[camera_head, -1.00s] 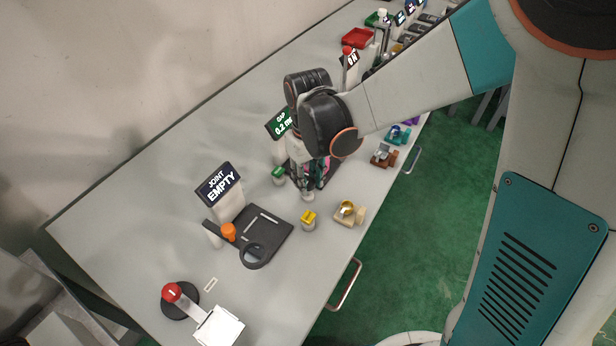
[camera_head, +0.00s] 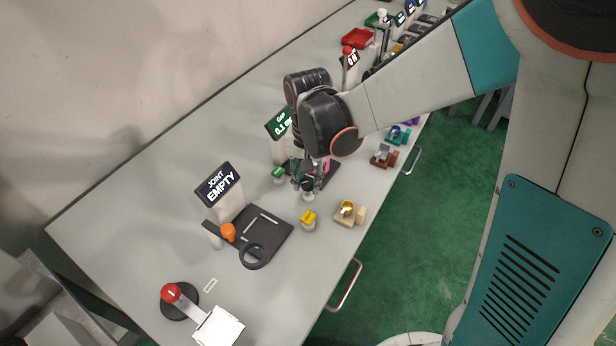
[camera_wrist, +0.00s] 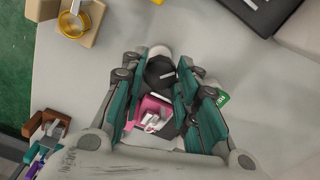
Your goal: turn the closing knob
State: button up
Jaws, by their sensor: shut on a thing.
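The closing knob (camera_wrist: 159,71) is black with a light line on top and stands on a pale round post. My gripper (camera_wrist: 156,78) is shut on it, one teal finger on each side. In the head view the knob (camera_head: 308,186) shows low at the gripper's tip, partly hidden by the fingers.
A yellow button (camera_head: 308,219) and a gold ring on a tan block (camera_head: 347,210) stand close to the gripper. The dark joint plate (camera_head: 266,228), its EMPTY sign (camera_head: 218,185) and a red button (camera_head: 171,292) are nearer the front.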

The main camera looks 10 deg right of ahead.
jog(key=shift+m, duration=0.6)
jog(key=o, duration=1.1)
jog(key=shift+c, duration=0.2)
